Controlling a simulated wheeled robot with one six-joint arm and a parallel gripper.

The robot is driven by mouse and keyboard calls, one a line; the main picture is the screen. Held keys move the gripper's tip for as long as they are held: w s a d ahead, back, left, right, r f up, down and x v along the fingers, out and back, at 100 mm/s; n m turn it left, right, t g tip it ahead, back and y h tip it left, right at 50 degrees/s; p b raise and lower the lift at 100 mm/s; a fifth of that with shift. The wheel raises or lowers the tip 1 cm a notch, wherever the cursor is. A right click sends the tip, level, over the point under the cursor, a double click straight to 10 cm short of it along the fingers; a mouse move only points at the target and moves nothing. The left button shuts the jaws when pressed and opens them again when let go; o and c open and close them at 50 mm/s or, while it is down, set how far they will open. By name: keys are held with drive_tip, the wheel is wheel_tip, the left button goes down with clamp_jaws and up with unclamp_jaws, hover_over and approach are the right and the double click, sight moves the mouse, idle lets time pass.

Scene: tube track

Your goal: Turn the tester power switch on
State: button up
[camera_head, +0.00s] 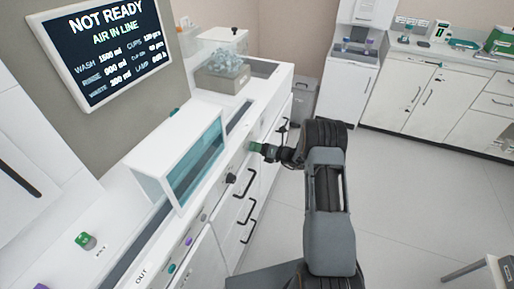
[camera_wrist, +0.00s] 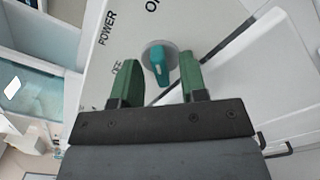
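The power switch (camera_wrist: 158,62) is a teal knob on a round grey base, on a white panel marked POWER, ON and OFF in the wrist view. I cannot tell for sure which mark it points to. My gripper (camera_wrist: 159,57) is open, with one green finger on each side of the knob and a gap visible beside it. In the head view my gripper (camera_head: 262,149) is at the front panel of the white tester (camera_head: 150,172), and the switch is hidden there. The display (camera_head: 105,45) reads NOT READY, AIR IN LINE.
A black knob (camera_head: 231,178) and several coloured buttons sit along the same panel. Drawers with black handles (camera_head: 247,211) are below. A grey box with clear items (camera_head: 222,78) stands on the tester top.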

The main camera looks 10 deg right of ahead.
drive_tip(key=shift+d+r, duration=0.1)
drive_tip(key=shift+d, duration=0.05)
drive_tip(key=b+v, duration=0.1)
drive_tip(key=v, duration=1.2)
drive_tip(key=shift+s+d, duration=0.25)
